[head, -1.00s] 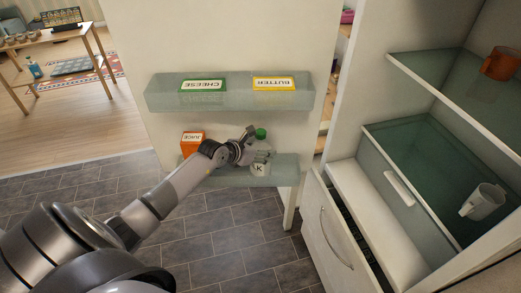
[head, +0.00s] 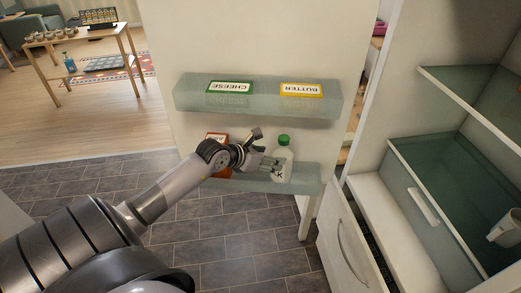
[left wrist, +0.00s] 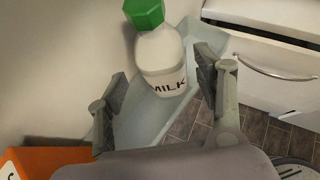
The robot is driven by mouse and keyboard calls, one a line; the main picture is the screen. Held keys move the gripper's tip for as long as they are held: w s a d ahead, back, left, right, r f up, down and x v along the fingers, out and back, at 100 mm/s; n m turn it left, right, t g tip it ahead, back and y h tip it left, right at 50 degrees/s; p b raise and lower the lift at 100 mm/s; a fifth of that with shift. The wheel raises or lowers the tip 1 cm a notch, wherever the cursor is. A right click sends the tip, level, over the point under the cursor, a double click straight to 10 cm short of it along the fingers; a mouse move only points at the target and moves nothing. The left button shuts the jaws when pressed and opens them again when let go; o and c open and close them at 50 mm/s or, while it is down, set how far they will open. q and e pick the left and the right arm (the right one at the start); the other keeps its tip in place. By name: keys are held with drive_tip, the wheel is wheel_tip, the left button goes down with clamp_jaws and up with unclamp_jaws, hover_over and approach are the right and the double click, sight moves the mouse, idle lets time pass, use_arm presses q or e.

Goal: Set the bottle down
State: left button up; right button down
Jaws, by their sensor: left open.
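The white milk bottle with a green cap (head: 283,160) stands upright in the lower glass door shelf (head: 305,178) of the open fridge door. It also shows in the left wrist view (left wrist: 161,60), beyond and between my fingers. My left gripper (head: 262,150) is just left of the bottle, and in the left wrist view its fingers (left wrist: 165,88) are spread wide with nothing held. The bottle appears apart from the fingers. My right gripper is in neither view.
An orange juice carton (head: 215,140) stands in the same shelf, partly behind my arm. Cheese (head: 230,87) and butter (head: 301,90) lie in the upper door shelf (head: 257,105). A white mug (head: 507,228) is at the right inside the fridge.

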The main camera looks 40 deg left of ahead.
use_arm(q)
drive_tip(key=shift+d+v, duration=0.3)
drive_tip(key=shift+v, duration=1.9)
drive_tip(key=s+d+f+n, duration=0.1)
drive_tip(key=s+f+n, duration=0.3)
drive_tip(key=f+n, duration=0.55)
drive_tip(key=s+d+f+n, duration=0.1)
drive_tip(key=s+f+n, duration=0.35)
drive_tip(key=f, duration=0.85)
drive_tip(key=s+d+f+n, duration=0.2)
drive_tip(key=f+n, duration=0.7)
drive_tip(key=f, duration=0.2)
drive_tip(key=s+d+f+n+g, duration=0.3)
drive_tip(key=s+f, duration=0.3)
drive_tip(key=s, duration=0.4)
drive_tip(key=s+d+f+n+g+y, duration=0.1)
drive_tip(key=s+d+f+n+g, duration=0.2)
drive_tip(key=s+f, duration=0.4)
drive_tip(key=s+d+f+n+g, duration=0.4)
drive_tip(key=s+d+f+n, duration=0.1)
drive_tip(key=s, duration=1)
drive_tip(key=shift+s+f+n+y+b, duration=0.25)
drive_tip(key=shift+f+n+y+b, duration=0.15)
drive_tip(key=shift+f+n, duration=0.35)
drive_tip(key=shift+d+f, duration=0.1)
drive_tip(key=shift+f, duration=0.05)
